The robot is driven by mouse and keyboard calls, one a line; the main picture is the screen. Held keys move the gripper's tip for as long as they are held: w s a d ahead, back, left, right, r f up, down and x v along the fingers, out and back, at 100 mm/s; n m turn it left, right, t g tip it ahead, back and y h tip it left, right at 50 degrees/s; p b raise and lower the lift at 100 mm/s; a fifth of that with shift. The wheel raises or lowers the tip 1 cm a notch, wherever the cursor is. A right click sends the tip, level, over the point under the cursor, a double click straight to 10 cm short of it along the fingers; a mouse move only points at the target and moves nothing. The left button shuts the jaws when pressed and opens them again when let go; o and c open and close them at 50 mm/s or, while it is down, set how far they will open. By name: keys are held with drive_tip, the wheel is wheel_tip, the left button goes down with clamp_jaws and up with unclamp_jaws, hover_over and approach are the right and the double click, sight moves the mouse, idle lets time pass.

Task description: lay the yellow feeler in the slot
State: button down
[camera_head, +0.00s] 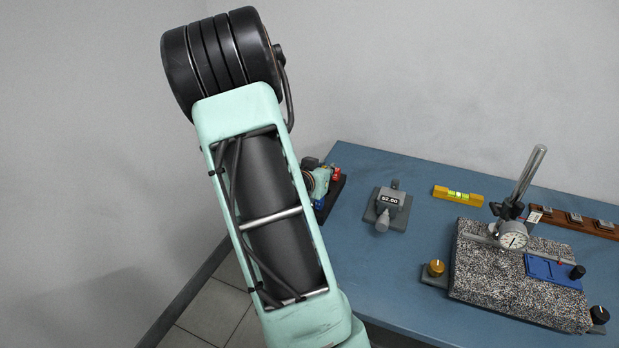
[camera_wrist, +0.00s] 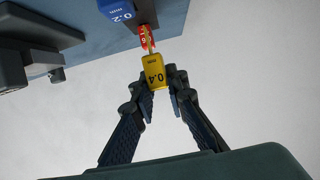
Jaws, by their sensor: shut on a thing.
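The yellow feeler (camera_wrist: 154,72), a small block marked 0.4 mm, is between the fingertips of my gripper (camera_wrist: 157,80) in the wrist view. My gripper is shut on it. A thin light piece shows at its far end, in front of a red piece (camera_wrist: 145,33). I cannot tell whether the yellow feeler touches what lies behind it. In the head view I cannot make out the yellow feeler, and I cannot pick out the slot in either view.
A blue block marked 0.2 mm (camera_wrist: 117,8) is beside the red piece.

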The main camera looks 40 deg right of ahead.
drive_tip(key=shift+d, duration=0.95)
drive_tip(key=shift+s, duration=0.1)
drive_tip(key=shift+f, duration=0.1)
drive_tip(key=shift+f+b, duration=2.75)
drive_tip(key=shift+f, duration=0.2)
drive_tip(key=c, duration=1.8)
unclamp_jaws()
drive_tip(key=shift+c, duration=0.2)
drive_tip(key=shift+c, duration=0.2)
